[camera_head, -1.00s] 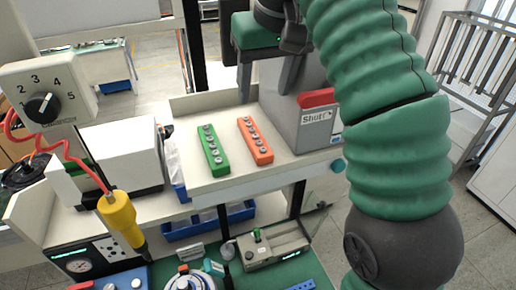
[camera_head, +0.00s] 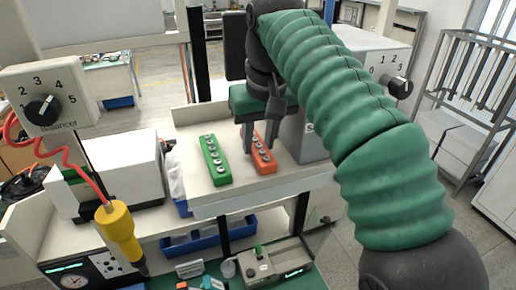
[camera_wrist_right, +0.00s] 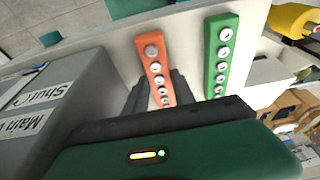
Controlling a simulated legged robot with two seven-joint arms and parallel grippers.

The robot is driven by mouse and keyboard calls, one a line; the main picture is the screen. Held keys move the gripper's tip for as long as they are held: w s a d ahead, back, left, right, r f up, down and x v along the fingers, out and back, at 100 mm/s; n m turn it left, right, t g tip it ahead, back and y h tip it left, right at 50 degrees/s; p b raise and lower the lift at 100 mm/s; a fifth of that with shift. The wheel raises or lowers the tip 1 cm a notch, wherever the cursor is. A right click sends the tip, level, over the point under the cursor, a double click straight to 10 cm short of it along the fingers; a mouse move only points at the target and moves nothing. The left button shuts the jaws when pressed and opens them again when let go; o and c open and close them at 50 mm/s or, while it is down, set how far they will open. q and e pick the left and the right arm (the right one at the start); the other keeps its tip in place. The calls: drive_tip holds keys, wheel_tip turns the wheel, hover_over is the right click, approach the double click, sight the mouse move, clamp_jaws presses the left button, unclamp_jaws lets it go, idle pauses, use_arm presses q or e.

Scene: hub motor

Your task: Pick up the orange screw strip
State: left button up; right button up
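The orange screw strip (camera_head: 263,160) lies on the white shelf (camera_head: 225,199), right of the green screw strip (camera_head: 214,162). Several screws stand along it. My right gripper (camera_head: 259,142) points down over the strip's far end, which it partly hides. Its two fingers are apart, one on each side of the strip as seen. The wrist view also shows the orange strip (camera_wrist_right: 155,65) between the open fingers (camera_wrist_right: 158,98). I cannot tell whether they touch it. My left gripper is not in view.
A grey box (camera_head: 308,140) with a "Shut" label stands close on the right, partly behind my arm. A yellow tool (camera_head: 118,225) hangs at the left by a red cable. Blue bins (camera_head: 205,235) and a green-topped bench lie below the shelf.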

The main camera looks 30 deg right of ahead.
drive_tip(key=shift+w+a+f, duration=0.15)
drive_tip(key=shift+w, duration=0.3)
clamp_jaws()
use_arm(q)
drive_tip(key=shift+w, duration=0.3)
use_arm(e)
drive_tip(key=shift+s, duration=0.1)
